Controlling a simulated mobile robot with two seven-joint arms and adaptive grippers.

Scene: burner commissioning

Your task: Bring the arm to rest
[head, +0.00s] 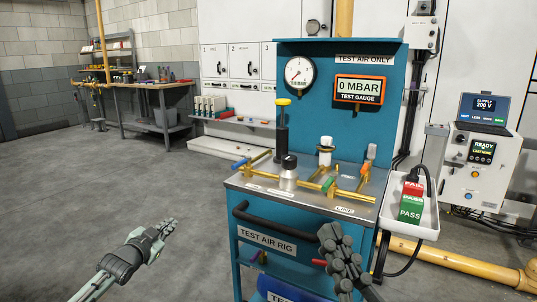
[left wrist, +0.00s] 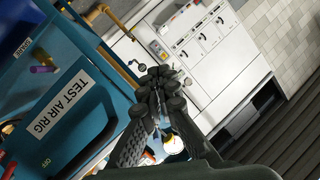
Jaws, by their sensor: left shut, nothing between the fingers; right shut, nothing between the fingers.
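My left gripper (head: 167,228) is shut and empty in the head view. It is low over the grey floor, left of the blue test air rig (head: 310,235) and apart from it. Its closed dark fingers also show in the left wrist view (left wrist: 163,88), with the tilted rig (left wrist: 108,108) to their left. My right gripper (head: 332,236) is shut and empty. It is in front of the rig, hiding part of its front below the steel top. I cannot tell whether it touches the rig.
The rig has a black handle (head: 262,226), brass pipework (head: 315,186), a dial gauge (head: 299,74) and a 0 MBAR display (head: 360,90). A white tray (head: 428,226) hangs on its right side. A workbench (head: 150,88) stands far left. The floor (head: 80,190) at left is clear.

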